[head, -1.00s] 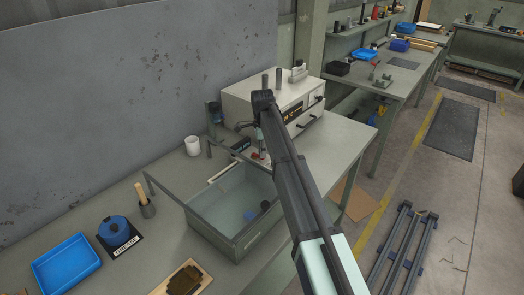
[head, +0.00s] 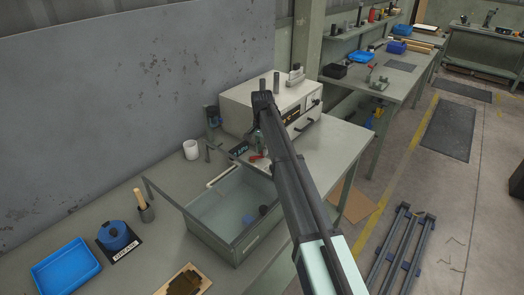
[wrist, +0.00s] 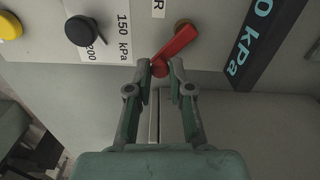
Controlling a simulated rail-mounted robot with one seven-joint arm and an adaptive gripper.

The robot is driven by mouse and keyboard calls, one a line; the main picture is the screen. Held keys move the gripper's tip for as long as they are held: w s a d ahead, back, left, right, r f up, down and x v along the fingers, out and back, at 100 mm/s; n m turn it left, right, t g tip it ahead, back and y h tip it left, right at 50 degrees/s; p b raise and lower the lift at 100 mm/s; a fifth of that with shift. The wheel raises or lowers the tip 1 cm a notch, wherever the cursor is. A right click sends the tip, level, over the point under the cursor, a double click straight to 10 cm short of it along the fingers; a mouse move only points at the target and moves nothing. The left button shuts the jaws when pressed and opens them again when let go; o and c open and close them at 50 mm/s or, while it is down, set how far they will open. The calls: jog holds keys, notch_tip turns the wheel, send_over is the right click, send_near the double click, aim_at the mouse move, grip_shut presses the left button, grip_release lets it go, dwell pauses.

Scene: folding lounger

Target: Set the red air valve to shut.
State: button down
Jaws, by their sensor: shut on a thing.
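The red air valve (wrist: 176,44) shows in the wrist view as a red lever on a brass-coloured pivot, on a pale panel. The lever slants from the pivot at upper right down to the left. My gripper (wrist: 161,70) has its two fingertips closed around the lever's lower end. In the head view a small bit of the red valve (head: 256,157) shows beside my gripper, at the front of the pale bench unit (head: 240,105). My arm hides much of that area.
In the wrist view a black knob (wrist: 86,31) and a yellow knob (wrist: 10,25) sit left of the valve, near pressure labels. In the head view an open grey tank (head: 235,243) stands in front of the unit. A white cup (head: 191,150) stands to the left.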

jog(key=n, duration=0.1)
jog(key=w+n, duration=0.1)
jog(key=n, duration=0.1)
jog(key=shift+w+a+n, duration=0.1)
jog(key=shift+a+n, duration=0.2)
jog(key=shift+a, duration=0.05)
jog(key=shift+w+a+n, duration=0.25)
jog(key=shift+n, duration=0.75)
jog(key=shift+w+a+n, duration=0.2)
jog(key=shift+n, duration=0.8)
jog(key=c, duration=1.1)
grip_release()
jog(key=shift+r, duration=0.1)
notch_tip(320, 180, up, 12)
jog(key=shift+f, duration=0.1)
